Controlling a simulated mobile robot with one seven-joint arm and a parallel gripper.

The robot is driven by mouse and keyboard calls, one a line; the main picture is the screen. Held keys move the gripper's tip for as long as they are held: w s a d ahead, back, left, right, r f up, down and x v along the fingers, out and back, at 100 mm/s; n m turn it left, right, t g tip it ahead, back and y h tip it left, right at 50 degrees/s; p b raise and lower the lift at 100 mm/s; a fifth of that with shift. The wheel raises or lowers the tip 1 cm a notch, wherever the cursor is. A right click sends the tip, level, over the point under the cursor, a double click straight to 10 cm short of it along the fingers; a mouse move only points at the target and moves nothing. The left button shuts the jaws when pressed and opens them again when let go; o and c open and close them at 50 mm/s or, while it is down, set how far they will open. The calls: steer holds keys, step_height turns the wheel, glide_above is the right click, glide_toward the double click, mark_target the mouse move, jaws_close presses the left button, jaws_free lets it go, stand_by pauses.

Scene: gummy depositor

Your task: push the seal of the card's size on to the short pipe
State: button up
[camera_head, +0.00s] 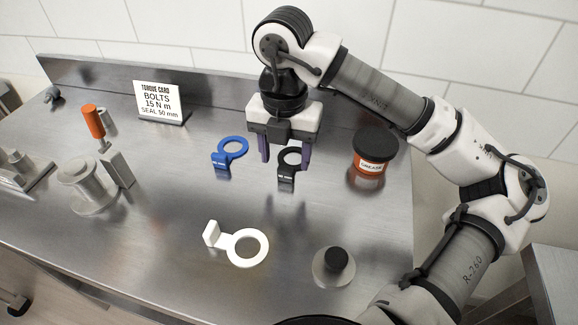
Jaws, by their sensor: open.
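The card (158,100) stands upright at the back and reads "BOLTS 15 N m, SEAL 50 mm". Three ring-shaped seals with tabs lie on the bench: a blue seal (233,147), a black seal (289,169) and a white seal (248,261). The print on the blue and black tabs is too small to read. My gripper (286,157) points down, open and empty, its purple fingers either side of the black seal's ring; I cannot tell its exact height or whether it touches. A short, wide grey metal pipe (84,178) stands at the left.
An orange-handled tool (94,121) stands behind the pipe, beside a metal block (117,168). A grease tub (371,165) stands right of my gripper. A pale disc with a black knob (336,260) sits front right.

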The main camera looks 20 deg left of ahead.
mark_target(286, 169)
steer(key=shift+w+f+p, duration=0.2)
steer(key=shift+f+p, duration=0.1)
steer(key=shift+f, duration=0.95)
steer(key=shift+w+f+p, duration=0.15)
steer(key=shift+f+p, duration=0.15)
steer(key=shift+f, duration=0.95)
steer(key=c, duration=1)
steer(key=shift+c, duration=0.2)
steer(key=shift+r, duration=0.1)
step_height(286, 169, up, 20)
steer(key=b, duration=0.1)
steer(key=shift+b, duration=0.3)
steer(key=o, duration=0.4)
jaws_close()
